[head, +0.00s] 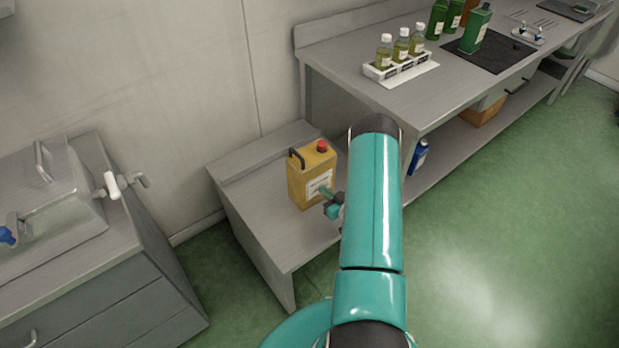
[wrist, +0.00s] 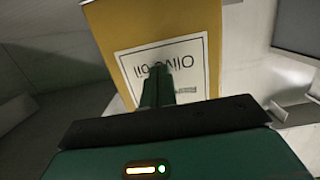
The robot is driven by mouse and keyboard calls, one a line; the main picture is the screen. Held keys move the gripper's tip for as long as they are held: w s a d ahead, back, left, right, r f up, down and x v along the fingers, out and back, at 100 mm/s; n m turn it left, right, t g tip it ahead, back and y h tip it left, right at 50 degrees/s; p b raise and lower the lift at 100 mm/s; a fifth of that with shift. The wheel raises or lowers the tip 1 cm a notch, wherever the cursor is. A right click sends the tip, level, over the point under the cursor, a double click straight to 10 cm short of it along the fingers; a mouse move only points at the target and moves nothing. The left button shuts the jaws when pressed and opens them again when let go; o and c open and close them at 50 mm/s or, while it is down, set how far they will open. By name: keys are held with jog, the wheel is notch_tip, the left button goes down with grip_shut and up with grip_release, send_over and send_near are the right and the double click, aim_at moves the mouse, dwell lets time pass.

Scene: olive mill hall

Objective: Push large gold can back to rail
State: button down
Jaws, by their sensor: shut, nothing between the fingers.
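The large gold can (head: 311,175) stands upright on a low grey bench (head: 278,233) in the head view. It has a red cap, a dark handle and a white label. My gripper (head: 326,192) is at the can's front face, at label height. In the wrist view the can (wrist: 206,25) fills the upper middle, its olive oil label upside down. My closed fingers (wrist: 158,80) lie over the label; I cannot tell whether they touch it. The raised rail (head: 262,152) runs along the bench's back edge, with a gap of bench between it and the can.
A taller workbench (head: 440,85) stands to the right, with a rack of small bottles (head: 400,65) and green bottles (head: 475,28). A blue container (head: 419,155) is on its lower shelf. A grey cabinet with a tap (head: 115,184) stands left. Green floor is open at right.

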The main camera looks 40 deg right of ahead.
jog(key=shift+w+a, duration=0.1)
jog(key=shift+w, duration=3.5)
jog(key=shift+s, duration=3.6)
